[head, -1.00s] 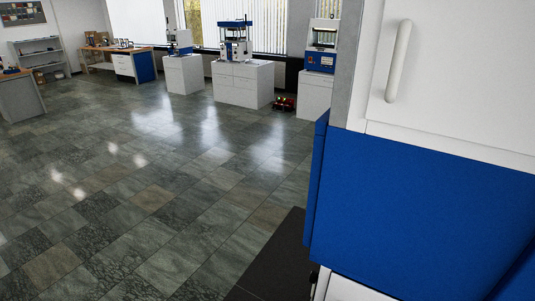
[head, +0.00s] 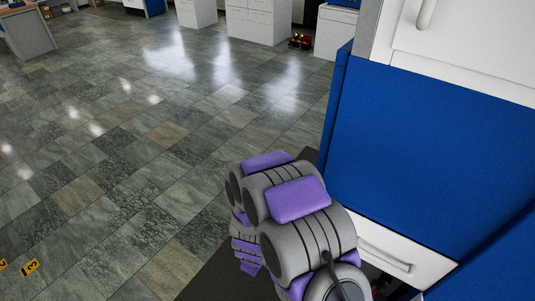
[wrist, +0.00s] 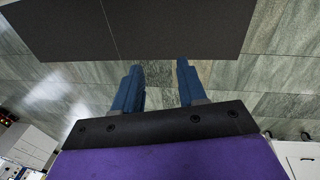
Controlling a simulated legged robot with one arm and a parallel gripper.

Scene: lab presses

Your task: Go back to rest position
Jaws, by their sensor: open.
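My gripper (wrist: 158,78) shows in the wrist view with its two blue fingers apart and nothing between them. It points over the tiled floor (wrist: 158,98), with a dark slab or mat (wrist: 130,30) at the top of that view. In the head view my grey and purple arm is in the lower middle, folded close beside the large blue and white cabinet (head: 430,140). My gripper's fingers cannot be made out in the head view.
The blue and white cabinet fills the right side, close to my arm. A drawer with a handle (head: 385,256) is below it. White cabinets (head: 258,22) stand at the back, with a small red object (head: 300,41) on the floor beside them.

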